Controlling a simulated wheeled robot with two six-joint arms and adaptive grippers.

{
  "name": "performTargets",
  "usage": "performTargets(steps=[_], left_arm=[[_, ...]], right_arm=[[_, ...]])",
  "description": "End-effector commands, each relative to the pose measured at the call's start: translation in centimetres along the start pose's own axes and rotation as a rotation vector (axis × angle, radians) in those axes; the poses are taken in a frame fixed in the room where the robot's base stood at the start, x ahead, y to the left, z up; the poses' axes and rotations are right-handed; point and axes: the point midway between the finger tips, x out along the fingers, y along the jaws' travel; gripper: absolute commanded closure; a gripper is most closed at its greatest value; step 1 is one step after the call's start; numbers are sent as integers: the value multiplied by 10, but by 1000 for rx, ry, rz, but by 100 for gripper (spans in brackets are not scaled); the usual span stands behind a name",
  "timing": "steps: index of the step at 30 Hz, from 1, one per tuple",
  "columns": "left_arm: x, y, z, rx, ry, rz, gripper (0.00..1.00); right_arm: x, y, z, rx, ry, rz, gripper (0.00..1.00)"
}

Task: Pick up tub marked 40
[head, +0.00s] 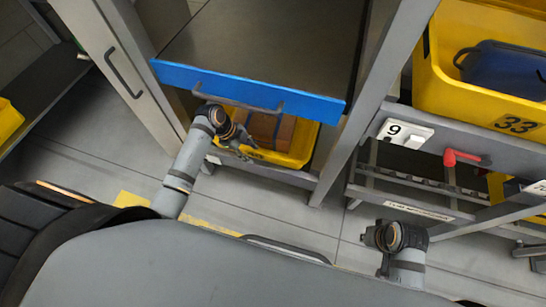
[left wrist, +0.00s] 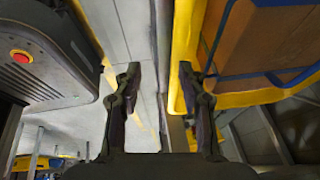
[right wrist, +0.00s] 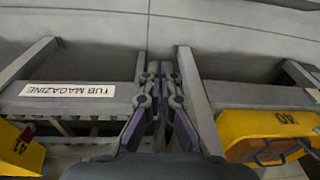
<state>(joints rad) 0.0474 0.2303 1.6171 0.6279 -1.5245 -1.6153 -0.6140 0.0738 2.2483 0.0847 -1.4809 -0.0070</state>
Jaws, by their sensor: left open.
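A yellow tub (head: 303,146) holding a brown box with blue straps sits low under the blue-fronted drawer in the head view. Its number is partly hidden there by my left gripper. My left gripper (head: 248,144) is open at the tub's near side. In the left wrist view, the tub rim (left wrist: 181,60) passes by the right finger, and floor shows between the fingers. My right gripper (right wrist: 163,75) is shut and empty, well right of this tub and low before the rack.
The blue-fronted drawer (head: 240,88) overhangs the tub. A grey post (head: 365,110) stands right of it. The tub magazine rack (head: 415,208) and a tub marked 33 (head: 440,75) are at the right. A tub marked 41 (right wrist: 18,155) shows in the right wrist view.

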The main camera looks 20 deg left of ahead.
Motion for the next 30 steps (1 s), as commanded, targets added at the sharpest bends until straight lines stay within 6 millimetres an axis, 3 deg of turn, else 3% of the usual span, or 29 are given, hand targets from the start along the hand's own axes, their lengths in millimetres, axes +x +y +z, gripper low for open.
performTargets(steps=[8, 12, 16, 27, 30], left_arm=[[28, -22, -56, 1, 5, -1, 59], [57, -20, -52, -2, 1, 3, 59], [70, -21, -53, -1, 0, 1, 59], [75, -21, -53, 0, -1, 0, 59], [75, -21, -53, 0, -1, 0, 72]], right_arm=[[19, -5, -1, 0, 60, -21, 100], [34, -9, -2, 3, 117, -39, 100], [40, -12, -4, 5, 154, -49, 100], [41, -13, -5, 6, 173, -54, 100], [41, -13, -5, 6, 173, -54, 100]])
